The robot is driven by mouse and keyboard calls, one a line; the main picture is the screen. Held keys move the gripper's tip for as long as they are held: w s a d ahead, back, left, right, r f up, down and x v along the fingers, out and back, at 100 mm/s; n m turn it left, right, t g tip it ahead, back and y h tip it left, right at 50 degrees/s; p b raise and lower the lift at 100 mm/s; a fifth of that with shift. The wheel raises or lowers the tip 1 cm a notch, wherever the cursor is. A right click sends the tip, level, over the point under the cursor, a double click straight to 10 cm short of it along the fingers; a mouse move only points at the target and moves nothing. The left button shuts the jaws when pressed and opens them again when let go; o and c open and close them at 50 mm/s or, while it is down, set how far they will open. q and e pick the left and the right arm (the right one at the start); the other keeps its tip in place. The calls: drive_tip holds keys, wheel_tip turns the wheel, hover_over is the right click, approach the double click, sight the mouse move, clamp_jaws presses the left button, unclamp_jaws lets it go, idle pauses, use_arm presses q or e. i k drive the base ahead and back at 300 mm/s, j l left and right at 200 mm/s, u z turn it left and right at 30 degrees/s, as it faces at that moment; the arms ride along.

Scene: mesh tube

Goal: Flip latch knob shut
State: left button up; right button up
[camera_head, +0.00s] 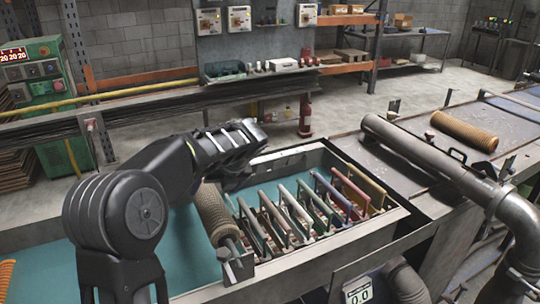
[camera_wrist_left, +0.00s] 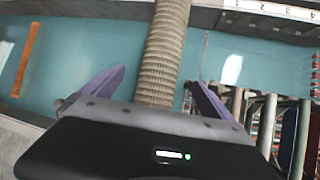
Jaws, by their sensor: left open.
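A ribbed tan mesh tube (camera_head: 215,212) lies lengthwise in the teal-floored bin, left of the row of slats. It also shows in the left wrist view (camera_wrist_left: 165,45), running between the fingers. A small metal fitting (camera_head: 234,262) sits at the tube's near end; I cannot tell whether it is the latch knob or how it is set. My left gripper (camera_wrist_left: 158,80) is open above the tube, with one purple finger on each side. I cannot tell whether the fingers touch it. In the head view its fingers are largely hidden by the wrist. My right gripper is out of view.
Several coloured slats (camera_head: 290,212) stand in a rack right of the tube. A large grey pipe (camera_head: 430,160) and a loose orange tube (camera_head: 464,130) lie on the conveyor at right. The teal bin floor (camera_head: 190,262) is clear left of the tube's near end.

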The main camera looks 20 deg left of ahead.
sight(224, 254)
drive_tip(key=k+l, duration=0.1)
drive_tip(key=l, duration=0.4)
drive_tip(key=k+l, duration=0.1)
drive_tip(key=l, duration=0.35)
drive_tip(key=k+l, duration=0.1)
drive_tip(key=l, duration=0.4)
